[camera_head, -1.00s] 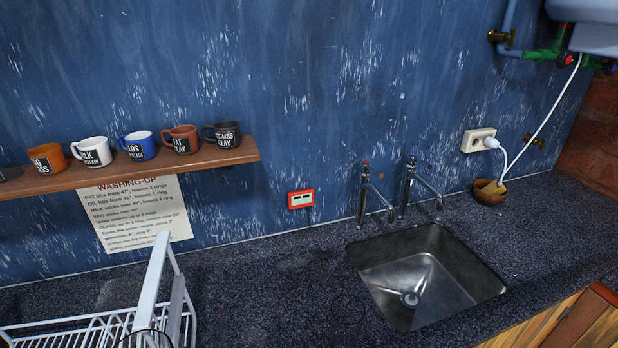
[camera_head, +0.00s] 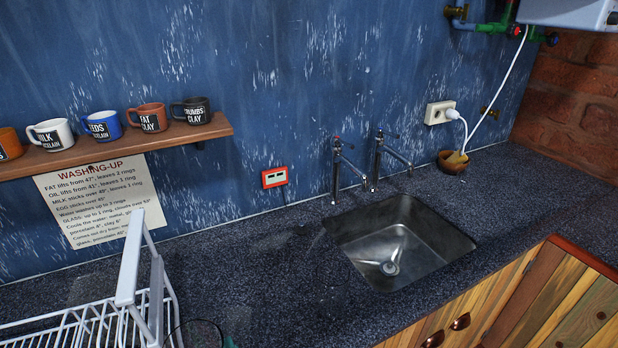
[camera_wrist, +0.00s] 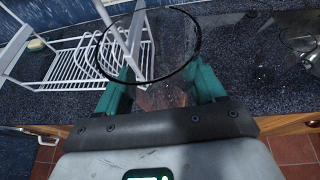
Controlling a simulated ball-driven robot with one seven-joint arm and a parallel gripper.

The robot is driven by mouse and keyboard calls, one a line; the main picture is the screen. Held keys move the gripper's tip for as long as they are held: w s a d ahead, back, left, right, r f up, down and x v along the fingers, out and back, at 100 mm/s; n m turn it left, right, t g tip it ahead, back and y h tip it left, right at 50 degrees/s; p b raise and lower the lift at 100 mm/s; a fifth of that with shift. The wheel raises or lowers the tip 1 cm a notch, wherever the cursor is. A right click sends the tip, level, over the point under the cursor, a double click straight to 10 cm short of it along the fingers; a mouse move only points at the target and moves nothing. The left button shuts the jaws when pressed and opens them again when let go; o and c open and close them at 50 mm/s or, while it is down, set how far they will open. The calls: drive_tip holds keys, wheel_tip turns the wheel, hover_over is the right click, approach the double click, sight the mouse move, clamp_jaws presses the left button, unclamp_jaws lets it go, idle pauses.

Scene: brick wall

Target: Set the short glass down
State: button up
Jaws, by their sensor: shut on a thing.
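The short glass (camera_wrist: 172,48) is clear with a thin dark rim and is seen from above in the wrist view. My gripper (camera_wrist: 160,84) has teal fingers on either side of the glass and is shut on it. Reddish floor shows through the lower part of the glass, near the counter's front edge. Only a faint arc of the glass rim (camera_head: 196,322) shows at the bottom of the head view, beside the rack. The glass's base is hard to make out.
A white wire dish rack (camera_head: 95,322) stands on the dark speckled counter (camera_head: 275,290) at left. A metal sink (camera_head: 405,245) with two taps is at right. Bare counter lies between them. Several labelled mugs stand on a wooden shelf (camera_head: 110,155) above a washing-up notice (camera_head: 100,200).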

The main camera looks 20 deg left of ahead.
drive_tip(key=w+d+f+m+t+h+b, duration=0.3)
drive_tip(key=w+d+f+b, duration=0.4)
drive_tip(key=f, duration=0.6)
drive_tip(key=w+d+f+m+t+h+b, duration=0.1)
drive_tip(key=w+d+f+m+h+b, duration=0.3)
drive_tip(key=d+f, duration=0.65)
drive_tip(key=w+d+f+m+t+h+b, duration=0.1)
drive_tip(key=d+f+b, duration=0.5)
drive_tip(key=d+f, duration=0.45)
drive_tip(key=w+d+f+m+h+b, duration=0.3)
drive_tip(key=d+f+b, duration=0.35)
drive_tip(key=d, duration=0.65)
wheel_tip(320, 180, up, 10)
drive_tip(key=w+p, duration=0.2)
drive_tip(key=p, duration=1.4)
drive_tip(key=shift+w+f, duration=0.25)
